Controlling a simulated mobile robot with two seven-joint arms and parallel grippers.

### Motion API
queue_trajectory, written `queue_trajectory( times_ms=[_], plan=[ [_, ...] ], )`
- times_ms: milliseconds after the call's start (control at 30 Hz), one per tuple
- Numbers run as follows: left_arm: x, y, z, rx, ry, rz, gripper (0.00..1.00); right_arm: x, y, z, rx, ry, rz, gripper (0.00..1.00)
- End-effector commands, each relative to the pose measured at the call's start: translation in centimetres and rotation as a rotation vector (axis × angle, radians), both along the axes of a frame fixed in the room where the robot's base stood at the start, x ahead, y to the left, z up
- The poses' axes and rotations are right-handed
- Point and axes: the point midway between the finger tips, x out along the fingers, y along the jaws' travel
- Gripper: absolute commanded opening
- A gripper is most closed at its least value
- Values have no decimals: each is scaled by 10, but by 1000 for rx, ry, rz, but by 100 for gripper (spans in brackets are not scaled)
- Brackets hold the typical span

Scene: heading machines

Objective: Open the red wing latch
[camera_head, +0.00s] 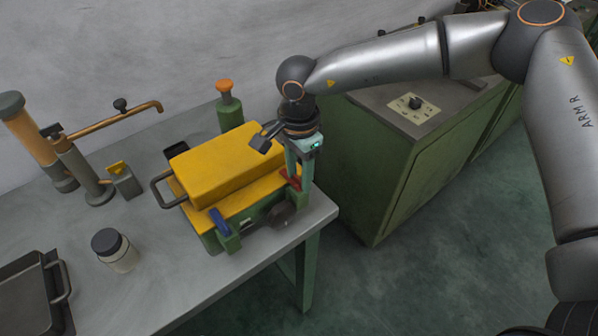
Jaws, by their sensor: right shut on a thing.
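A green case with a yellow lid (215,168) stands near the right end of the grey table. The red wing latch (290,180) is on the case's right part, partly hidden by my right gripper. My right gripper (298,178) points down from above, its fingers shut at the red latch. The exact contact between fingers and latch is hard to see. A blue latch (219,222) sits on the front left of the case. The lid looks down on the case. My left gripper is out of view.
A black-capped jar (118,252) and a dark tray (30,295) stand at the front left. A copper-armed stand (85,170) and a green bottle with an orange cap (229,108) are behind. A green cabinet (385,165) stands right of the table.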

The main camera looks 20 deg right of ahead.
Motion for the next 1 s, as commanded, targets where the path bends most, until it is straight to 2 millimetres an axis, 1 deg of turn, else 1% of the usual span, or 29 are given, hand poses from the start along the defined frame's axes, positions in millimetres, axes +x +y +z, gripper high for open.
queue_trajectory(
  times_ms=[33,167,400,567,767,1000],
  plan=[
    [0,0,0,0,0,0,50,0,0,0,0,0,0,14],
    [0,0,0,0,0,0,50,0,0,0,0,0,0,0],
    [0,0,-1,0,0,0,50,0,0,0,0,0,-5,0],
    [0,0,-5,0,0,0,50,0,0,-1,1,-1,-39,0],
    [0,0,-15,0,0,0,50,0,0,-3,2,0,-148,0],
    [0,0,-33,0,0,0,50,1,0,-4,3,-1,-356,0]
  ],
)
